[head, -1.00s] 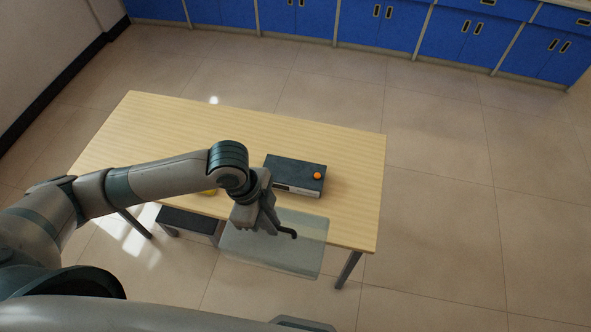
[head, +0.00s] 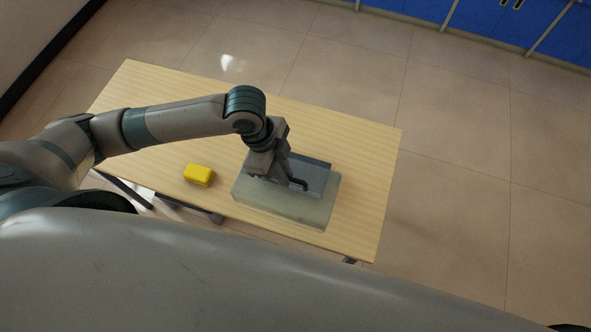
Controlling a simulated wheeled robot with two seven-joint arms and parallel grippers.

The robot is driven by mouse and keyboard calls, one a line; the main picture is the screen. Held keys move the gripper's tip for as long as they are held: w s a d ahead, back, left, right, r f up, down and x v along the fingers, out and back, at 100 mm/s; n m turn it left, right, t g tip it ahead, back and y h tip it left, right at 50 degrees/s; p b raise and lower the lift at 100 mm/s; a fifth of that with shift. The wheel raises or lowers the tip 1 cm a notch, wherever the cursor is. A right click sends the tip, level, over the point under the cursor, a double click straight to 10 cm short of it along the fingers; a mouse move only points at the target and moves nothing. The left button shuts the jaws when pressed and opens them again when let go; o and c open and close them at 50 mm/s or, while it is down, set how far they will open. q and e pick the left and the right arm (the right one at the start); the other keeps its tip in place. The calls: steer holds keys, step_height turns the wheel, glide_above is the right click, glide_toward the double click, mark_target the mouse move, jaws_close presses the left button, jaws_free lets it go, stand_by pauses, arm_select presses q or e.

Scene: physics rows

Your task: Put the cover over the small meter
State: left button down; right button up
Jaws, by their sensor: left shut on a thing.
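The cover (head: 318,212) is a clear, pale box with a dark handle (head: 301,185) on top. My left gripper (head: 290,183) is shut on that handle and holds the cover at the table's near right part. The small meter (head: 318,163) is a dark, flat box. Only its far edge shows plainly; the rest lies behind the cover and my gripper, or shows bluish through the cover. I cannot tell the gap between the cover's lower rim and the table, or whether the cover surrounds the meter. My right gripper is out of view.
A yellow block (head: 198,174) lies on the wooden table (head: 365,190), left of the cover near the front edge. The table's right end and far side are clear. Blue cabinets (head: 480,20) stand far off across the floor.

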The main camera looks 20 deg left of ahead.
arm_select(q)
steer(key=w+f, duration=0.1)
steer(key=w, duration=0.1)
steer(key=w+f, duration=0.2)
steer(key=w, duration=0.1)
steer(key=w+a+f+b, duration=0.1)
steer(key=w, duration=0.1)
steer(key=shift+w+f, duration=0.15)
steer(key=shift+f, duration=0.2)
steer(key=w+b, duration=0.1)
steer(key=w+f+b, duration=0.1)
steer(key=b, duration=0.1)
steer(key=w+f+b, duration=0.1)
steer(key=w+b, duration=0.1)
steer(key=shift+w+a+f, duration=0.1)
steer(key=shift+a+f, duration=0.05)
steer(key=shift+a, duration=0.1)
steer(key=shift+f, duration=0.1)
